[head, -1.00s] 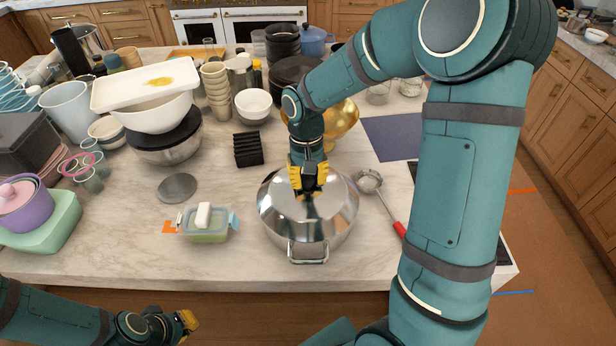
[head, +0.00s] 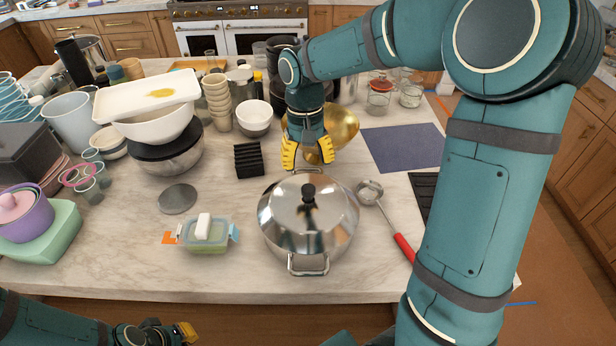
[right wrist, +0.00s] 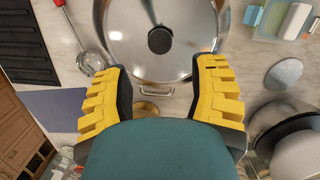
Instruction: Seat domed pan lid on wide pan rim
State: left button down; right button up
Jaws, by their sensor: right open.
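The domed pan lid (head: 330,207) is shiny metal with a black knob (head: 308,192). It sits level on top of the wide steel pan (head: 306,262), whose looped side handles show at front and back; no gap at the rim shows in the head view. My right gripper (head: 307,163) is open and empty, above and behind the lid and clear of the knob. In the right wrist view the knob (right wrist: 160,41) shows beyond the spread yellow fingers. My left gripper (head: 186,333) is low at the bottom left, in front of the counter, small and partly cut off.
A ladle with a red handle (head: 404,247) lies right of the pan. A gold bowl (head: 343,127) stands behind it. A small food container (head: 208,238) and a grey disc (head: 177,198) lie to the left. Bowls and stacked cups crowd the back left.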

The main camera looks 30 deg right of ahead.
jog(key=shift+w+r, duration=0.2)
jog(key=shift+r, duration=1.45)
jog(key=shift+f, duration=0.1)
